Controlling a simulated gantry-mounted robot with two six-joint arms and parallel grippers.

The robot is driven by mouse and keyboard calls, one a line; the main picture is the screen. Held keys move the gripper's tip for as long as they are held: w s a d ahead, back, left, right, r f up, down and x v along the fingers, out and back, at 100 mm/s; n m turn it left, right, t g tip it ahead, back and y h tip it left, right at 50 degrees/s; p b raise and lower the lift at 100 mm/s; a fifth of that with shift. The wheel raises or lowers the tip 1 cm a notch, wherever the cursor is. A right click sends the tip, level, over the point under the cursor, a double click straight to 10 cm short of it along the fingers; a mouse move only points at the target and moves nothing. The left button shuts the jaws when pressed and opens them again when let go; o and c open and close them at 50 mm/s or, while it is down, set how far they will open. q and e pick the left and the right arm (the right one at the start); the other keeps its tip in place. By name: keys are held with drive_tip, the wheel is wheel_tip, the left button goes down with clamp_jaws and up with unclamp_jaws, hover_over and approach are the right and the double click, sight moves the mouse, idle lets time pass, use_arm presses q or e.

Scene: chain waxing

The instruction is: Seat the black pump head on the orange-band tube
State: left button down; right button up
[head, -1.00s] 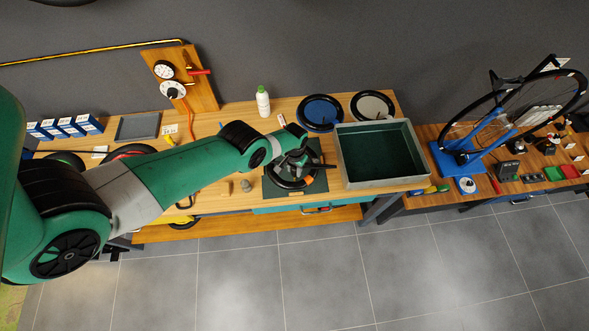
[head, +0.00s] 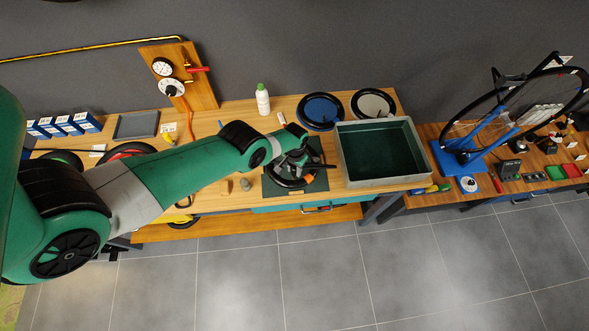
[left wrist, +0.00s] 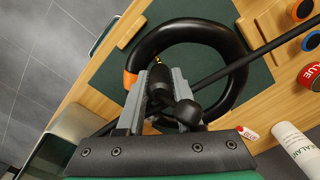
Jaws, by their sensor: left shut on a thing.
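A black inner tube (left wrist: 238,72) lies as a ring on a dark green mat (left wrist: 120,52), with an orange band (left wrist: 130,79) around one part of it. In the head view the tube (head: 279,182) is partly hidden under my left gripper (head: 298,166). In the left wrist view my left gripper (left wrist: 160,80) is shut on the black pump head (left wrist: 187,111), beside the orange band. A small yellowish part shows just past the fingertips; whether the pump head touches the valve is hidden. My right gripper is not in view.
A black hose or rod (left wrist: 268,48) crosses the tube. A grey bin with a dark green inside (head: 343,158) stands right of the mat. A white bottle (head: 263,100) stands behind. Black-rimmed discs (head: 320,127) lie at the back. A pump board with gauges (head: 205,88) stands back left.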

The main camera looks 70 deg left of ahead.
use_arm(q)
drive_tip(key=shift+f+b, duration=0.35)
drive_tip(key=shift+f, duration=0.05)
drive_tip(key=shift+c, duration=2.4)
unclamp_jaws()
wheel_tip(320, 180, up, 6)
drive_tip(key=p, duration=0.6)
drive_tip(key=shift+w+r+p, duration=0.1)
drive_tip(key=shift+r+p, duration=0.4)
drive_tip(key=shift+r, duration=0.35)
drive_tip(key=shift+f, duration=0.1)
